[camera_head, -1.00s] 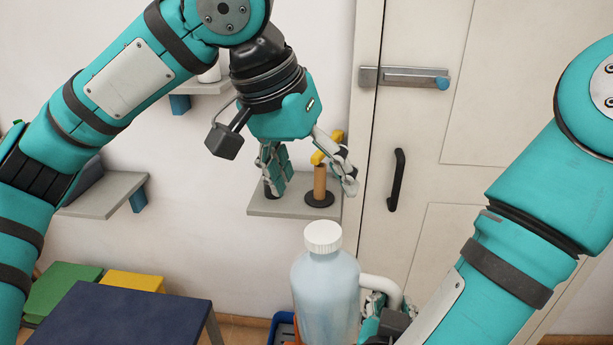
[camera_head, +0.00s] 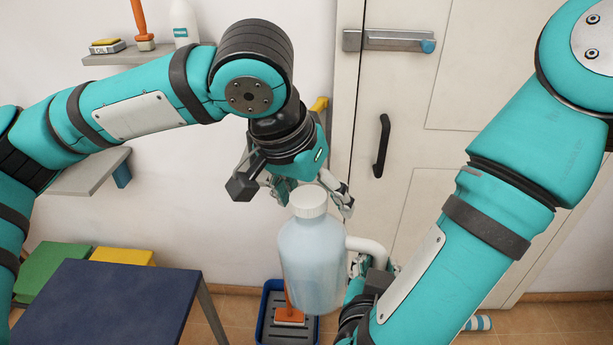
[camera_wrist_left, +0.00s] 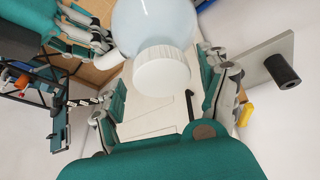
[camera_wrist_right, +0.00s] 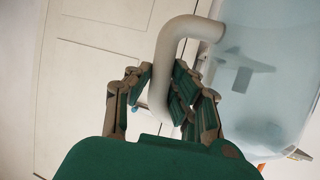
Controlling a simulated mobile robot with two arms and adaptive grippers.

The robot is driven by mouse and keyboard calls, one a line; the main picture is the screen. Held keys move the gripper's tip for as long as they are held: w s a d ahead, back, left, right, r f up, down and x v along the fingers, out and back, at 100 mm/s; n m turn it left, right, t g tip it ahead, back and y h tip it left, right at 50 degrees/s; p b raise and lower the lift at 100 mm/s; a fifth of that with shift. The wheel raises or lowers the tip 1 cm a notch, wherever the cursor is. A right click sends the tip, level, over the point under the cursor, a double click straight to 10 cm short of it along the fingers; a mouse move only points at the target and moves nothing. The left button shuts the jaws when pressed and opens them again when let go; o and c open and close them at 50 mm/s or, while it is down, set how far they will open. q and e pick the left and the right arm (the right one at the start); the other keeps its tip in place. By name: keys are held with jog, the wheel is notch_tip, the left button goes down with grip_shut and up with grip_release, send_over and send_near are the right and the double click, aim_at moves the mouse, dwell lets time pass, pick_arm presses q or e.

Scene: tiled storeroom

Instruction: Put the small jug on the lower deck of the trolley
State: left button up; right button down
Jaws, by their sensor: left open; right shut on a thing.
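The jug (camera_head: 312,262) is pale blue and translucent, with a white cap (camera_head: 308,200) and a white side handle (camera_head: 368,248). It hangs upright in the air. My right gripper (camera_head: 366,280) is shut on the handle; the right wrist view (camera_wrist_right: 160,88) shows its fingers around the tube. My left gripper (camera_head: 298,184) is open, its fingers spread near the cap. In the left wrist view the cap (camera_wrist_left: 161,72) lies between the open fingers; contact cannot be told. I cannot clearly make out the trolley in any view.
A dark blue table (camera_head: 110,310) stands at lower left, with green (camera_head: 50,268) and yellow (camera_head: 122,256) blocks behind. A blue tray (camera_head: 265,325) with an orange brush lies below the jug. Wall shelves (camera_head: 85,175) are at left, a white door (camera_head: 470,150) behind.

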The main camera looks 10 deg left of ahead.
pick_arm(q)
jog(key=shift+w+d+f, duration=0.1)
jog(key=shift+f, duration=0.15)
pick_arm(e)
jog(key=shift+r, duration=0.15)
pick_arm(q)
jog(key=shift+c, duration=0.4)
jog(key=shift+d, duration=0.1)
grip_shut()
pick_arm(e)
jog(key=shift+a, duration=0.15)
pick_arm(q)
jog(key=shift+r, duration=0.2)
pick_arm(e)
jog(key=c, duration=1.6)
grip_release()
jog(key=shift+c, duration=0.2)
pick_arm(q)
jog(key=shift+f, duration=0.1)
pick_arm(e)
jog(key=o, duration=0.5)
